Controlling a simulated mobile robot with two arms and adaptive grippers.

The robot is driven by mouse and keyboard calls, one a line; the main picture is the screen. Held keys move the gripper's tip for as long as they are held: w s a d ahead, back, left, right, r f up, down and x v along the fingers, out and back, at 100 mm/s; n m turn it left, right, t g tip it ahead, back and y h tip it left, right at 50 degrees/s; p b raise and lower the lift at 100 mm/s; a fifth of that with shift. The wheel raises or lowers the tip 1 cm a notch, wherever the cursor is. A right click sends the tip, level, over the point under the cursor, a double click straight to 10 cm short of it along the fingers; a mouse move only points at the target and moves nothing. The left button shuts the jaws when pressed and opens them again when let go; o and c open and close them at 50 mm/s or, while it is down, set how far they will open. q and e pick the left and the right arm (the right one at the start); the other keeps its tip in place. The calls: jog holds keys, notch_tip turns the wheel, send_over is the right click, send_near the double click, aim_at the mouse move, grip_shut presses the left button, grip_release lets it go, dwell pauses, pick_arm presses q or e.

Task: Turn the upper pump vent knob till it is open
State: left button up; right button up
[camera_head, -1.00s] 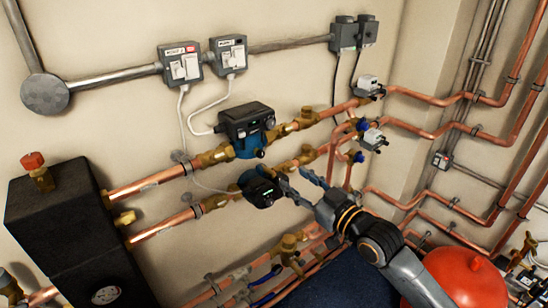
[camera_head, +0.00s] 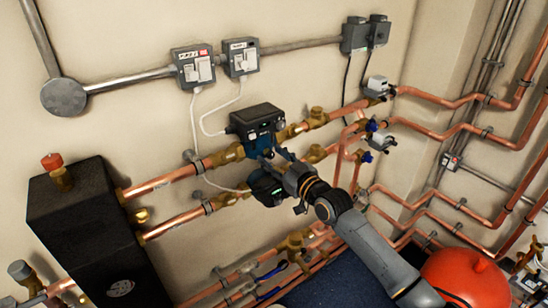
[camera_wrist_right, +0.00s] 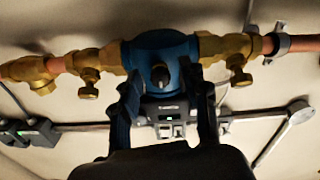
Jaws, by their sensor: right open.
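The upper pump has a blue body and a black head (camera_head: 254,120) and sits in the upper copper pipe. My right gripper (camera_head: 271,158) is at the front of this pump. In the wrist view the open fingers (camera_wrist_right: 160,82) stand to either side of the knob, with gaps visible between. In the head view the fingers largely hide the knob. I cannot read how far the knob is turned. My left gripper is not in view.
The dark lower pump (camera_head: 266,190) sits just below my right gripper, partly hidden by it. Brass valves (camera_head: 317,117) flank the pumps. Two switch boxes (camera_head: 193,66) (camera_head: 241,58) hang above, with white cables running down. A red vessel (camera_head: 465,278) stands at the lower right.

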jog(key=shift+c, duration=0.5)
grip_shut()
jog(key=m, duration=0.3)
jog(key=shift+f+b, duration=0.1)
jog(key=shift+b, duration=0.3)
jog(key=m, duration=0.3)
jog(key=shift+m, duration=0.3)
jog(key=m, duration=0.5)
jog(key=m+p, duration=0.1)
jog(key=m, duration=0.5)
jog(key=shift+m, duration=0.3)
